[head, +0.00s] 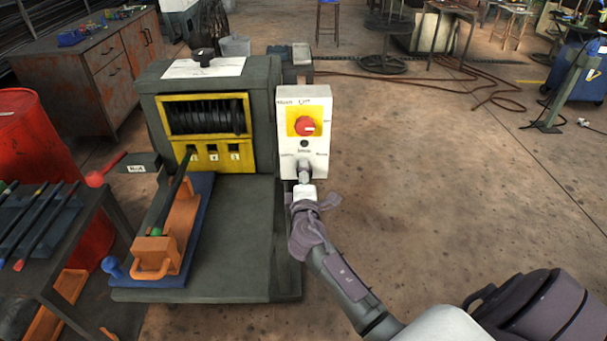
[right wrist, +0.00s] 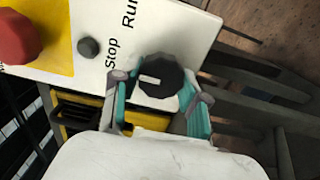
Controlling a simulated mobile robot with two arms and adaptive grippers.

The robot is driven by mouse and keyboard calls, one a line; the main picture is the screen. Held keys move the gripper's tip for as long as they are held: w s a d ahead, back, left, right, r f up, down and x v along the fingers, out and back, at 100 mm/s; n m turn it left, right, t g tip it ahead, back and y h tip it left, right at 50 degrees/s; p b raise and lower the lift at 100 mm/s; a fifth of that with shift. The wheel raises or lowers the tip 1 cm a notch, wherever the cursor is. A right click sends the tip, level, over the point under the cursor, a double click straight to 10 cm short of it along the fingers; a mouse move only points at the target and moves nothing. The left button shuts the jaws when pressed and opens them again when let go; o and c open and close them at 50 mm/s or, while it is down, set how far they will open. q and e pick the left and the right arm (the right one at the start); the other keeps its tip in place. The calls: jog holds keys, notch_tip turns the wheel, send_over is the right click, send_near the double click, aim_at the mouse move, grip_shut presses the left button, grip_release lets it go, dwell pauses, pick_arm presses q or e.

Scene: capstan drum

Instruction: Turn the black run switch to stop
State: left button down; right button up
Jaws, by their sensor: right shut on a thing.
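The black run switch (right wrist: 160,76) is a round dark knob with a short white mark, on a white control box (head: 290,97). In the right wrist view, the printed word Stop is left of the knob and a little above it, and Run is higher up. The white mark points left, slightly below the word Stop. My right gripper (right wrist: 155,86) has its two teal-padded fingers on either side of the knob, shut on it. In the head view my right gripper (head: 304,181) reaches the lower part of the box and mostly hides the switch. My left gripper is not in view.
A red knob (head: 305,126) on a yellow plate and a small black button (head: 304,143) sit above the switch. The grey machine with its drum (head: 205,117) stands to the left. A tool rack (head: 37,215) is at far left.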

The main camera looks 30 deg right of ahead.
jog(key=o, duration=1.2)
jog(key=shift+c, duration=0.2)
jog(key=shift+s+a, duration=0.1)
jog(key=v, duration=1.1)
jog(key=shift+s, duration=0.4)
jog(key=shift+a, duration=0.1)
jog(key=s+a+f+g+y, duration=0.2)
jog(key=s+f, duration=0.1)
jog(key=f, duration=0.8)
jog(key=s+a+f+m+g+y, duration=0.1)
jog(key=s+a+f+g+y, duration=0.15)
jog(key=f, duration=0.75)
jog(key=s+a+f+g+y, duration=0.2)
jog(key=s+f, duration=0.1)
jog(key=f, duration=0.8)
jog(key=s+a+f+m+g+y, duration=0.1)
jog(key=s+f+m+g+y, duration=0.2)
jog(key=s+f, duration=1.05)
jog(key=s+f+m+g, duration=0.2)
jog(key=s+f, duration=0.2)
jog(key=s, duration=0.6)
jog(key=s+f+m+g, duration=0.2)
jog(key=s+f+m, duration=0.1)
jog(key=s, duration=0.7)
jog(key=shift+s+f+g, duration=0.2)
jog(key=shift+f+g, duration=0.15)
jog(key=shift+f, duration=0.05)
